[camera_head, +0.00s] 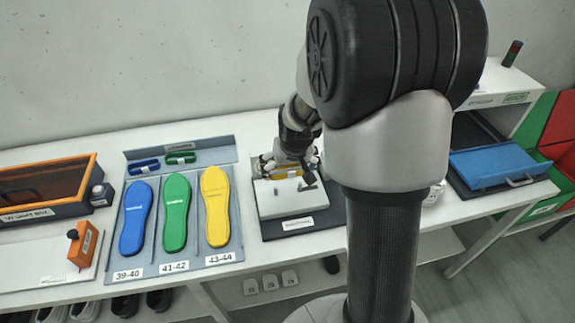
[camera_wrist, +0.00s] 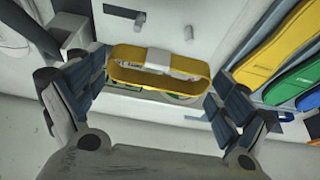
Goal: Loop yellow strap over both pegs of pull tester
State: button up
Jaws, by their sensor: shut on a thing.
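The yellow strap (camera_wrist: 133,77) is a closed flat loop with a white label on its band. My gripper (camera_wrist: 158,88) is shut on it, with one finger at each end of the loop. In the head view the strap (camera_head: 288,174) shows as a thin yellow band below my gripper (camera_head: 294,160), at the rear part of the pull tester. The pull tester (camera_head: 285,207) has a pale plate on a dark base. Small grey fittings stand on the plate; which are the pegs is unclear. I cannot tell whether the strap touches a peg.
A tray (camera_head: 188,262) left of the tester holds blue, green and yellow insoles, with blue and green straps (camera_head: 181,158) behind them. A blue tilted tray (camera_head: 495,164) is at the right.

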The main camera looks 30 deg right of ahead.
jog(key=shift+f+b, duration=3.15)
jog(key=shift+f, duration=1.1)
jog(key=o, duration=0.7)
jog(key=shift+s+r, duration=0.1)
jog(key=shift+r, duration=0.05)
jog(key=v, duration=1.1)
jog(key=shift+s+r, duration=0.15)
jog(key=shift+r, duration=0.25)
